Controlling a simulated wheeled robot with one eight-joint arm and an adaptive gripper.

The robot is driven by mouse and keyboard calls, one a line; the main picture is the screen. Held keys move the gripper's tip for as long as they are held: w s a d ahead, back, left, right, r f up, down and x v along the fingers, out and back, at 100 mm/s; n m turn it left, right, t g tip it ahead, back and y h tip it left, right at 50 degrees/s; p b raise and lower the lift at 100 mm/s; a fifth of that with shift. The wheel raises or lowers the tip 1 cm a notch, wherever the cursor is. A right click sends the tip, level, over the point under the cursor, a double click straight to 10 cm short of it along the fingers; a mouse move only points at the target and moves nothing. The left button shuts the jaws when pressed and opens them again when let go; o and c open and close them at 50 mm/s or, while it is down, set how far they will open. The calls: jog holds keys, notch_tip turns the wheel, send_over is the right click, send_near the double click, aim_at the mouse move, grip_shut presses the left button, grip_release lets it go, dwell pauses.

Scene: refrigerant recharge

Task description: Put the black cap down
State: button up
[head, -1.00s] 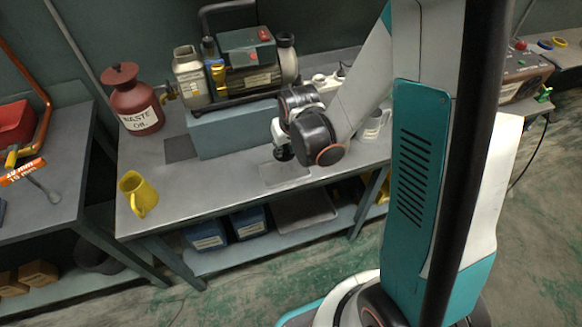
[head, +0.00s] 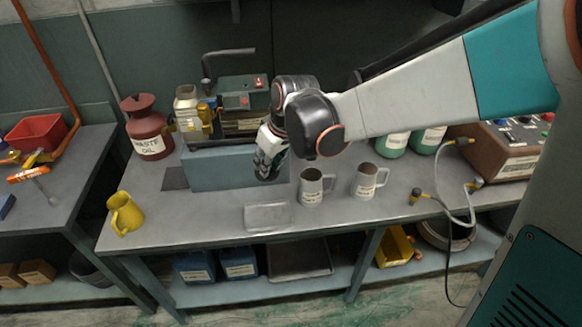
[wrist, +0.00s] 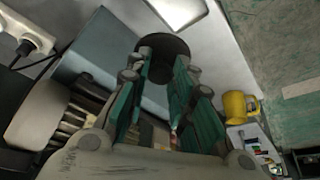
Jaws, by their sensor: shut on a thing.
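The black cap (wrist: 164,50) shows in the wrist view as a dark round piece between the fingertips. My gripper (wrist: 163,66) is shut on it. In the head view my gripper (head: 266,170) points down in front of the blue-grey block, over the workbench (head: 215,222). The cap is too dark and small there to tell from the fingers. A shallow grey tray (head: 269,217) lies on the bench nearer the front edge; part of it also shows in the wrist view (wrist: 178,10).
The blue-grey block (head: 222,171) and the pump (head: 243,95) stand behind my gripper. Two grey mugs (head: 311,188) (head: 366,183) stand to its right. A yellow jug (head: 124,214) and a red waste oil can (head: 149,132) are at the left. The bench between jug and tray is clear.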

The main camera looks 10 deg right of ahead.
jog(key=shift+s+a+r, duration=0.15)
jog(key=shift+a+r, duration=0.05)
jog(key=shift+a, duration=0.2)
jog(key=shift+n, duration=0.3)
jog(key=f+b, duration=0.4)
jog(key=f, duration=0.5)
jog(key=f+b, duration=0.3)
jog(key=f, duration=0.7)
jog(key=shift+w+a+f+b, duration=0.1)
jog(key=shift+w+f+b, duration=0.1)
jog(key=shift+b, duration=0.2)
jog(key=shift+f, duration=0.2)
jog(key=o, duration=1)
jog(key=shift+c, duration=0.2)
jog(key=shift+r, duration=0.15)
